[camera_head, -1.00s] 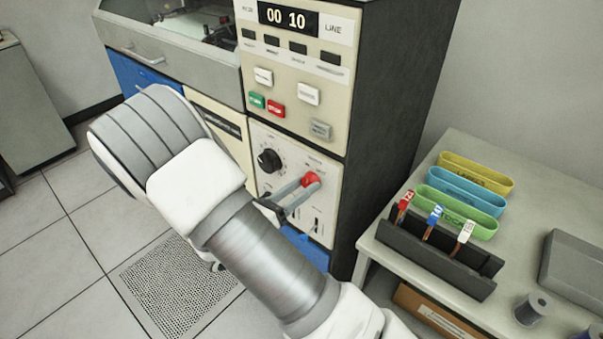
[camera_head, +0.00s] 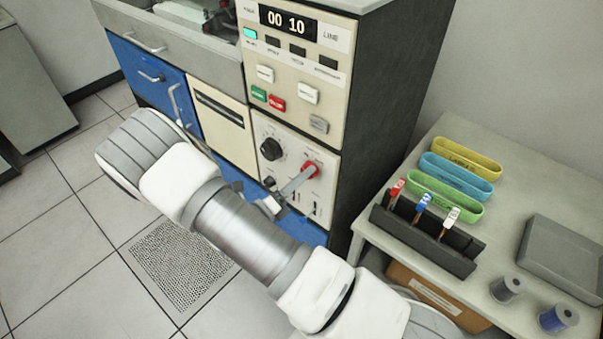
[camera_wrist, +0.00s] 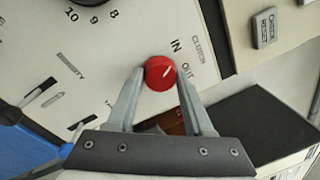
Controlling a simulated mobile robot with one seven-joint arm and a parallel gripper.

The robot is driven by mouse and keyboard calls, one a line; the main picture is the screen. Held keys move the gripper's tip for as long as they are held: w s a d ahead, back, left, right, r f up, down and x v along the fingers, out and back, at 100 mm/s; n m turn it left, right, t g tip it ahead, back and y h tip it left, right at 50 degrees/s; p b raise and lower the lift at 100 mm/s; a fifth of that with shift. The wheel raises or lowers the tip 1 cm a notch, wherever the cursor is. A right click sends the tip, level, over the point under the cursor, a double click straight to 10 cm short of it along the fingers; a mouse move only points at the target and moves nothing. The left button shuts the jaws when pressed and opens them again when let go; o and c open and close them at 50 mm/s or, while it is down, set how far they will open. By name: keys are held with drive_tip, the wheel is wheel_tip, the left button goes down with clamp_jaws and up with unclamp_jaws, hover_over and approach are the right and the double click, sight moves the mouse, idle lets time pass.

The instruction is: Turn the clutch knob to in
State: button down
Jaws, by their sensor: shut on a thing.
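The red clutch knob (camera_head: 309,169) is on the lower cream panel of the machine. It also shows in the wrist view (camera_wrist: 160,73), with the labels IN, OUT and CLUTCH printed beside it. Its short white mark points up and right, between IN and OUT in that view. My gripper (camera_wrist: 162,72) is shut on the knob, one finger on each side. In the head view my gripper (camera_head: 302,178) reaches the knob from the lower left, and my arm hides part of the machine's lower front.
A black dial (camera_head: 271,149) and slider slots sit on the same panel. Push buttons (camera_head: 277,103) and a display reading 00 10 are above. On the right, a table (camera_head: 505,220) holds colored trays (camera_head: 443,196), a dark card rack (camera_head: 425,246) and spools (camera_head: 507,289).

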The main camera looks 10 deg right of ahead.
idle(0.4)
drive_tip(key=shift+c, duration=1.5)
unclamp_jaws()
drive_tip(key=v, duration=1.7)
drive_tip(key=shift+s+a+b, duration=0.2)
drive_tip(key=shift+b, duration=0.25)
